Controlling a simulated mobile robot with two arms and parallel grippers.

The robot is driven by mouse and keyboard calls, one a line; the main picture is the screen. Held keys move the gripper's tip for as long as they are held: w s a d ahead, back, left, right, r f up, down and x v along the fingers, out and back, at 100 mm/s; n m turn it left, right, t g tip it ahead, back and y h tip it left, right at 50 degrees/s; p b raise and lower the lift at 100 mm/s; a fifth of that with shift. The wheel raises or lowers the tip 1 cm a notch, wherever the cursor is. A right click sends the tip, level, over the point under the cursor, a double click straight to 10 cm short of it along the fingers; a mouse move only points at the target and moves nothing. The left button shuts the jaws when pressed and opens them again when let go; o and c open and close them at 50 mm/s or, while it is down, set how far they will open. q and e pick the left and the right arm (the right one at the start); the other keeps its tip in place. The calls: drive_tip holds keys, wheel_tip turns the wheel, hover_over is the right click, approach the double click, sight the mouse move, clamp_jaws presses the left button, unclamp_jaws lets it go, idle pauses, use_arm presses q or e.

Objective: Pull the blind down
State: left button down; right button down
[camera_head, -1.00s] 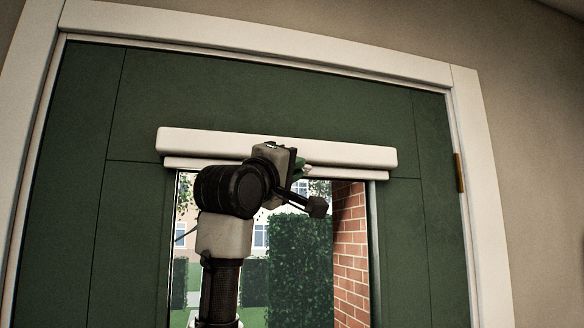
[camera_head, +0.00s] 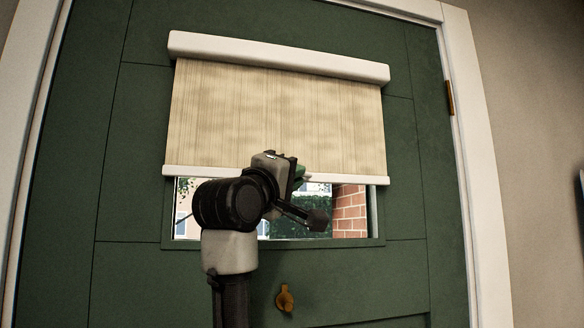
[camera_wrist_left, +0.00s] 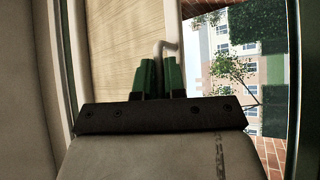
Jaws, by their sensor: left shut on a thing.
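The beige blind (camera_head: 280,115) hangs from a white casing (camera_head: 280,58) on the green door and covers most of the window, with a strip of glass bare below. Its white bottom bar (camera_head: 205,172) is level with my left gripper (camera_head: 302,177). In the left wrist view, the green fingers of my left gripper (camera_wrist_left: 160,76) are shut on a white bent pull (camera_wrist_left: 169,46) at the bar. The arm hides part of the bar and the pull in the head view. My right gripper is not in view.
The bare window strip (camera_head: 345,213) shows brick and hedge outside. A brass knob (camera_head: 285,298) sits on the door below the window. A brass hinge (camera_head: 450,98) is on the right edge, beside the white frame (camera_head: 475,150).

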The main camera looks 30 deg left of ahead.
use_arm(q)
wheel_tip(320, 180, down, 14)
drive_tip(key=b, duration=0.8)
drive_tip(key=shift+w+f+b, duration=0.1)
drive_tip(key=shift+w+b, duration=0.05)
drive_tip(key=shift+b, duration=0.25)
drive_tip(key=shift+d+f, duration=0.1)
drive_tip(key=c, duration=1.6)
unclamp_jaws()
drive_tip(key=shift+o, duration=0.6)
drive_tip(key=shift+s, duration=0.25)
